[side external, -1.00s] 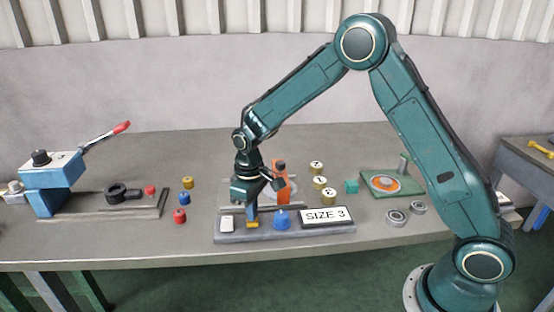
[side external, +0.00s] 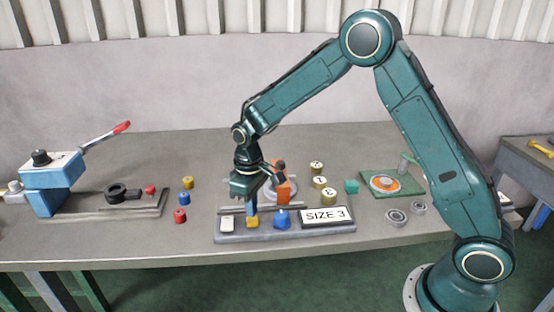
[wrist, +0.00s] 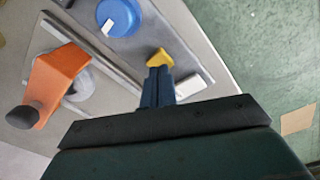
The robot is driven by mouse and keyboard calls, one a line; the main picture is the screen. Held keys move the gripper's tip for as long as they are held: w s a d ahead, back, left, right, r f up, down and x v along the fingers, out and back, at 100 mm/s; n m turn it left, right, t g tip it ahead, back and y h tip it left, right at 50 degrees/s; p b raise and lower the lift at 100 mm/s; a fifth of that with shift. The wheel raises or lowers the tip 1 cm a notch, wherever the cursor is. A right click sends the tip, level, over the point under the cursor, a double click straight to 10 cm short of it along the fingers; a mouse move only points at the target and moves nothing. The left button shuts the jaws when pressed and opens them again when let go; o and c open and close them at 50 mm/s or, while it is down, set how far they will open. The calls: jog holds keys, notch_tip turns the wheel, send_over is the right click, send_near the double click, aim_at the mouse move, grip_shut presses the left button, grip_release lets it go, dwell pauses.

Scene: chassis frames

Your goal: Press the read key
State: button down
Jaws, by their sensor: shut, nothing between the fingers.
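A grey panel (side external: 300,235) on the bench carries a white key (side external: 227,222), a yellow key (side external: 252,223), a blue domed knob (side external: 282,221) and a display (side external: 326,215) that reads "SIZE 3". No label tells which key is the read key. My gripper (side external: 251,211) is shut and empty, pointing down just above the yellow key. In the wrist view, the blue fingertips (wrist: 158,73) lie close to the yellow key (wrist: 160,59); I cannot tell whether they touch. The white key (wrist: 189,87) is partly hidden beside the fingers.
An orange upright piece (side external: 281,186) stands behind the panel, close to my gripper. A blue press with a red-tipped lever (side external: 52,181) and small coloured cylinders (side external: 180,215) are at left.

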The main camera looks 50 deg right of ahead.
jog(key=shift+r, duration=2.5)
jog(key=s+d+r+m+t, duration=0.1)
jog(key=s+d+r+t, duration=0.2)
jog(key=s+r, duration=1.05)
jog(key=s+d+r+m+t, duration=0.1)
jog(key=s+r+m+t, duration=0.1)
jog(key=s, duration=1.3)
jog(key=shift+s+r+t, duration=0.2)
jog(key=shift+s+t, duration=0.05)
jog(key=shift+t, duration=0.05)
